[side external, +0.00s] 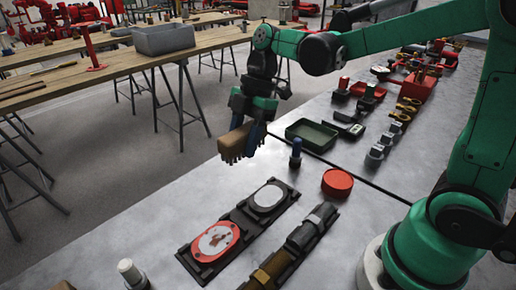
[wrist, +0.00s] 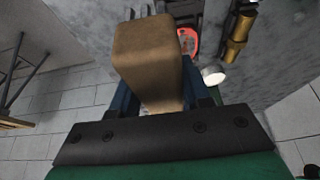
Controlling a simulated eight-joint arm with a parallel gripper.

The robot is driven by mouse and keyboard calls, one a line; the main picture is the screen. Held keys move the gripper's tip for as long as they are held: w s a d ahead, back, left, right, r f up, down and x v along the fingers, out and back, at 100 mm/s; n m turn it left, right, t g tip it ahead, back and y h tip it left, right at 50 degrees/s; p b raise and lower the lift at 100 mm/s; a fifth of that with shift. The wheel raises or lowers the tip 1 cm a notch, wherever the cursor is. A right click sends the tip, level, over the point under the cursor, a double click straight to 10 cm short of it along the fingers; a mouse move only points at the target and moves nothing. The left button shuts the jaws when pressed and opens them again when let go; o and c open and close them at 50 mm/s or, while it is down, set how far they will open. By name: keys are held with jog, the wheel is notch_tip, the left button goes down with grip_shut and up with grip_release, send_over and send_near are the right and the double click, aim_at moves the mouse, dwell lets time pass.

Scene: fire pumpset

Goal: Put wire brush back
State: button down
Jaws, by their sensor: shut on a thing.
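The wire brush (side external: 236,142) has a tan-brown block and short bristles pointing down in the side view. My gripper (side external: 252,132) is shut on it and holds it above the far edge of the grey metal table. In the wrist view, the brush's brown block (wrist: 148,55) fills the space between the dark blue fingers (wrist: 155,100). The brush touches nothing but the gripper, as far as I can see.
A green tray (side external: 311,135), a blue-topped peg (side external: 296,152) and a red round lid (side external: 337,182) stand right of the brush. A black holder with a red-rimmed disc (side external: 214,241) lies in front. Bare tabletop (side external: 150,225) lies to the left. Wooden trestle tables (side external: 110,66) stand behind.

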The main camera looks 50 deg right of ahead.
notch_tip(320, 180, up, 7)
send_over(205, 197)
jog(key=d, duration=0.1)
notch_tip(205, 197, down, 20)
jog(key=shift+d+r, duration=0.1)
jog(key=shift+f, duration=0.2)
jog(key=shift+c, duration=2.1)
grip_release()
jog(key=shift+r, duration=0.1)
